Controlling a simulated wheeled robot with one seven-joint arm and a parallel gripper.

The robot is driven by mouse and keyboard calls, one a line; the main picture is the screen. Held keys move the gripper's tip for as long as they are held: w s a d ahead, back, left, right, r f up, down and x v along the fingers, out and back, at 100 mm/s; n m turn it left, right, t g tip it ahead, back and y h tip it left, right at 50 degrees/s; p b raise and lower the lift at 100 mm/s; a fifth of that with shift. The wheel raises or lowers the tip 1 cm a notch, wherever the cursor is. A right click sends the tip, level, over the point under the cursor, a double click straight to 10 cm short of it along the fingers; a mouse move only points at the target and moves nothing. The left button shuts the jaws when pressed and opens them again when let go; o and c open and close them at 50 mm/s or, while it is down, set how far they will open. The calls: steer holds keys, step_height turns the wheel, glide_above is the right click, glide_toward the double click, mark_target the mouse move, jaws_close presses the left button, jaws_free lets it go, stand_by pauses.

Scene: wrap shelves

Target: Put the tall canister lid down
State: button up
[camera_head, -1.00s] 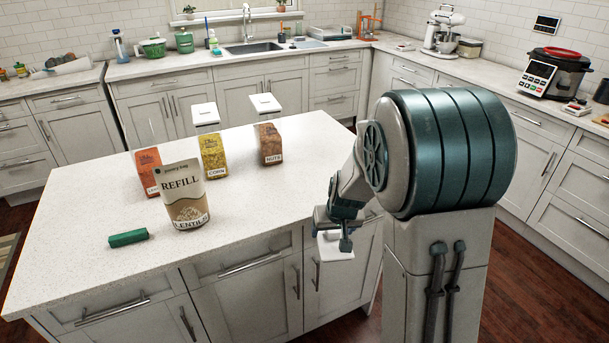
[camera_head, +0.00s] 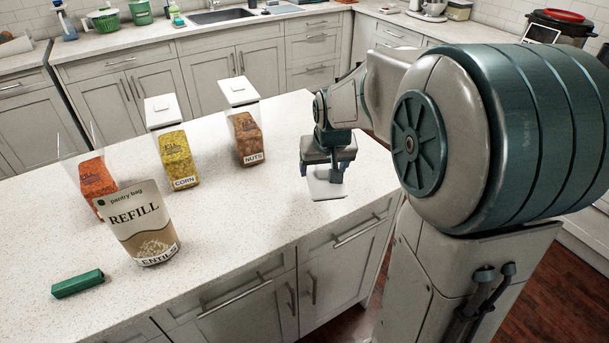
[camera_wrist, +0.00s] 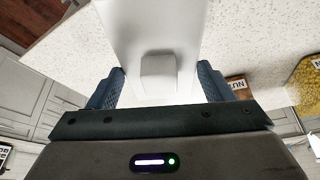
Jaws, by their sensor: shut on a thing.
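My gripper (camera_head: 322,174) is shut on the knob of the white lid (camera_head: 326,188), over the right part of the island top. The lid looks level and very low; I cannot tell whether it touches the counter. In the wrist view the white lid (camera_wrist: 150,25) shows with its square knob between my blue fingers. The clear canister with orange contents (camera_head: 92,182) stands at the left with an open top and no lid on it.
The corn canister (camera_head: 177,160) and nuts canister (camera_head: 246,138) stand behind, both with white lids on. A lentil refill bag (camera_head: 138,222) and a green bar (camera_head: 77,283) are on the island top (camera_head: 225,225) at the left. The counter around the lid is clear.

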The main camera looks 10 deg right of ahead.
steer(key=w+a+f, duration=0.1)
steer(key=w, duration=0.1)
steer(key=w+a+f, duration=0.1)
steer(key=w+f, duration=0.1)
steer(key=w+a+f+p, duration=0.1)
steer(key=w, duration=0.1)
steer(key=shift+w+a+f, duration=0.1)
steer(key=shift+w+f, duration=0.05)
steer(key=shift+w, duration=0.15)
steer(key=shift+f+p, duration=0.4)
steer(key=shift+f, duration=1.65)
steer(key=shift+f, duration=0.25)
steer(key=o, duration=1)
steer(key=shift+r, duration=0.1)
steer(key=shift+r, duration=0.1)
